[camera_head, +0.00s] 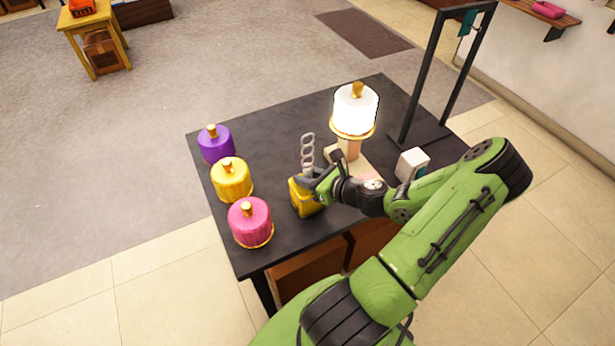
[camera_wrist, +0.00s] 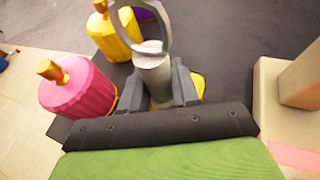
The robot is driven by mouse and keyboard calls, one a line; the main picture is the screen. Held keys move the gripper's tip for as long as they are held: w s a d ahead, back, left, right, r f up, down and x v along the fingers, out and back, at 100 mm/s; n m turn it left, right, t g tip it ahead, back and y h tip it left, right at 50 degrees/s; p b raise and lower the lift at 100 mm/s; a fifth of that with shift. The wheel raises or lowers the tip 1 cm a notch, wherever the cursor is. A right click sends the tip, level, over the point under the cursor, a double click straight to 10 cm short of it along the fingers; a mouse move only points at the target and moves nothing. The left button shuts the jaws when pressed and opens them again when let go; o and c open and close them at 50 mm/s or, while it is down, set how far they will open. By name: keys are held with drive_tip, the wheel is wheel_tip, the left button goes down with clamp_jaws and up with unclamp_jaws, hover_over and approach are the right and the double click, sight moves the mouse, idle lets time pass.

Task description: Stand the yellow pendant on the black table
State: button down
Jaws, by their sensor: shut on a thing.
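The yellow pendant (camera_head: 304,203), a yellow body with a grey neck and grey chain links on top, is at my gripper (camera_head: 318,184) above the middle of the black table (camera_head: 281,127). In the wrist view my gripper (camera_wrist: 157,92) is shut on its grey neck (camera_wrist: 153,72), with a ring rising above and a little yellow showing below. It looks near upright. I cannot tell whether its base touches the table. A second yellow thing, a round shade with a gold knob (camera_head: 231,182), stands on the table to the left.
A purple shade (camera_head: 216,147) and a pink shade (camera_head: 250,224) stand along the table's left side. A lit white lamp (camera_head: 355,110), a white block (camera_head: 412,164) and a black frame (camera_head: 432,80) stand to the right. The table's back left is clear.

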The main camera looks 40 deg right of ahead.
drive_tip(key=c, duration=0.8)
unclamp_jaws()
drive_tip(key=shift+f, duration=0.1)
drive_tip(key=shift+c, duration=0.2)
drive_tip(key=shift+s+d+r, duration=0.1)
drive_tip(key=shift+s+r, duration=0.15)
drive_tip(key=shift+s, duration=0.05)
drive_tip(key=a+p+v, duration=0.1)
drive_tip(key=p+v, duration=0.1)
drive_tip(key=v, duration=0.9)
drive_tip(key=w+a+r+n+g+y, duration=0.1)
drive_tip(key=a+r+n+g, duration=0.1)
drive_tip(key=a+n+g, duration=0.55)
drive_tip(key=w+a+r+n+g+y, duration=0.1)
drive_tip(key=w+a+r+n+g, duration=0.3)
drive_tip(key=n, duration=0.7)
drive_tip(key=s+a+r+n+t+h, duration=0.3)
drive_tip(key=s+a+r+n, duration=0.7)
drive_tip(key=a+r+n, duration=0.2)
drive_tip(key=r+n, duration=0.2)
drive_tip(key=n, duration=0.2)
drive_tip(key=shift+t, duration=0.35)
